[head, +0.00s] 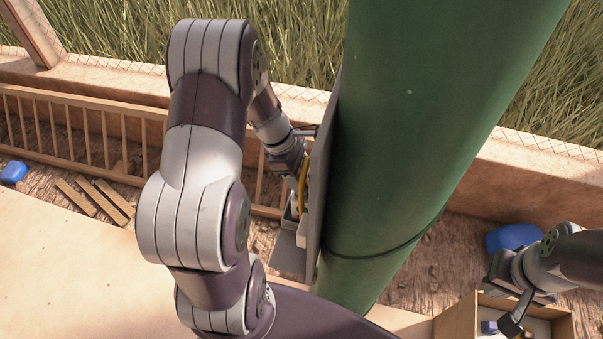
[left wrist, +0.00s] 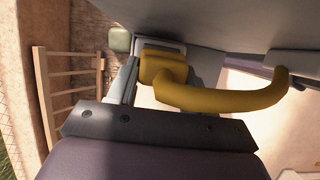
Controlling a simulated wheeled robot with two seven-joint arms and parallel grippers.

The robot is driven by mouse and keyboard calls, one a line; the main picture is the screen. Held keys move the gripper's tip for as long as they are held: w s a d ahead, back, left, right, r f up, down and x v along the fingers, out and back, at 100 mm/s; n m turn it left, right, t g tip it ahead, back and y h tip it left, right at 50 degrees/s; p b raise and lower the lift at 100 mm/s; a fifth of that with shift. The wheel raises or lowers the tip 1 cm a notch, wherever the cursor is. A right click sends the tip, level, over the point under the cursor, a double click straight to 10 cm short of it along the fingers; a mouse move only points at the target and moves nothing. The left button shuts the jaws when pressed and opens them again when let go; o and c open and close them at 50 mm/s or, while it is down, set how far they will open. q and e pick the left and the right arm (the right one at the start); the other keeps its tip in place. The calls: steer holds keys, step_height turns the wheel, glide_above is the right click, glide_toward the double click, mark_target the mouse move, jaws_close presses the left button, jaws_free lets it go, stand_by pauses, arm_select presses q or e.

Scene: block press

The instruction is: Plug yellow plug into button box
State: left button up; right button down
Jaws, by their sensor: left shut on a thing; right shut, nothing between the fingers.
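The yellow plug (left wrist: 158,70) with its thick curved yellow cable (left wrist: 225,99) shows large in the left wrist view. My left gripper (head: 295,178) is shut on the plug, close beside the grey panel (head: 322,165) on the green column. A bit of yellow cable (head: 303,183) shows there in the head view. The plug's front end is against or close to a pale grey block (left wrist: 160,44); I cannot tell whether it is seated. A pale box (head: 290,218) by the panel may be the button box; it is mostly hidden. My right gripper (head: 513,318) is shut and empty at the lower right.
The thick green column (head: 420,120) fills the middle right. A wooden crate (head: 455,322) with blue pieces lies under my right gripper. A blue object (head: 513,237) is behind it. A wooden rail (head: 80,130) and loose planks (head: 95,197) are at the left.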

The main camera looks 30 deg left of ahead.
arm_select(q)
steer(key=shift+f, duration=0.25)
steer(key=o, duration=1)
steer(key=shift+o, duration=0.2)
steer(key=p+v, duration=0.1)
steer(key=v, duration=1.1)
steer(key=shift+a+r, duration=0.2)
steer(key=shift+r, duration=0.1)
steer(key=shift+s, duration=0.1)
